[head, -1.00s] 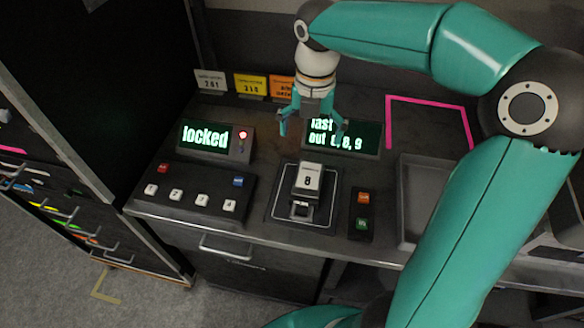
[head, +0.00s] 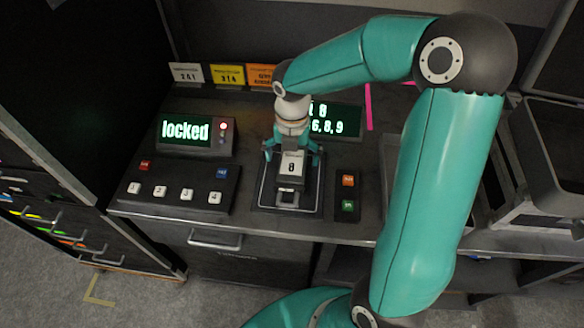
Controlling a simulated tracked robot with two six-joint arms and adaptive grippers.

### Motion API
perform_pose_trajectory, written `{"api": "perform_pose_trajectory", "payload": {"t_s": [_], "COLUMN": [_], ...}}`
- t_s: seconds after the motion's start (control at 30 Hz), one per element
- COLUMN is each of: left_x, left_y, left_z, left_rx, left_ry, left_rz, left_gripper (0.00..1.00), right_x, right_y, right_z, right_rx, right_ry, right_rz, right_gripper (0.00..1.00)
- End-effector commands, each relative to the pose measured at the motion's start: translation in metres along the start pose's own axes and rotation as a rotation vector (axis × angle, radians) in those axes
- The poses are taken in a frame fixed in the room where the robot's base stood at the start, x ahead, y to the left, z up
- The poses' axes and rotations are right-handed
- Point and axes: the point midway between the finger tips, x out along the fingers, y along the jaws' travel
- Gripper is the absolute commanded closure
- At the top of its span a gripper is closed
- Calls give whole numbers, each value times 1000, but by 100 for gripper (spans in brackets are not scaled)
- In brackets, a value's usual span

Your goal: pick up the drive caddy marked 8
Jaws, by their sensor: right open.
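The drive caddy marked 8 (head: 291,167) stands on a dark square pad with a pale outline (head: 265,200) on the counter. Its white label faces me. My right gripper (head: 291,158) is at the caddy's far upper end, pointing down, with its teal fingers spread to either side of it. The fingers are open; whether they touch the caddy I cannot tell. My left gripper is not in view.
A screen reading "locked" (head: 186,131) with a red light stands left, above a panel of numbered buttons (head: 173,192). A second screen (head: 340,120) is partly hidden behind my right arm. An orange and green button box (head: 347,194) stands close right of the pad.

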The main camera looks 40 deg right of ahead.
Motion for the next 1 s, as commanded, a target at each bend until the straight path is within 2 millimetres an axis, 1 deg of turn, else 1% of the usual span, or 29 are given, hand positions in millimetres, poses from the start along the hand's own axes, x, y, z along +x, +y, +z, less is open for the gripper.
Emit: {"api": "perform_pose_trajectory", "payload": {"t_s": [0.1,0.2,0.3,0.5,0.97,1.0], "left_x": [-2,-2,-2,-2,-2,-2], "left_y": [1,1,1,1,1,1], "left_z": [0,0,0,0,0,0], "left_rx": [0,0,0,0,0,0], "left_ry": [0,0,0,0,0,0], "left_rz": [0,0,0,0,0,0], "left_gripper": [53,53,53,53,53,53], "right_x": [19,30,34,34,34,34], "right_y": [1,1,1,2,2,2], "right_z": [-2,-1,-1,-1,-1,-1], "right_rx": [-1,0,0,-1,-1,-1], "right_ry": [4,3,1,1,1,0], "right_rz": [-4,-2,0,0,0,1], "right_gripper": [0,0,0,0,77,83]}}
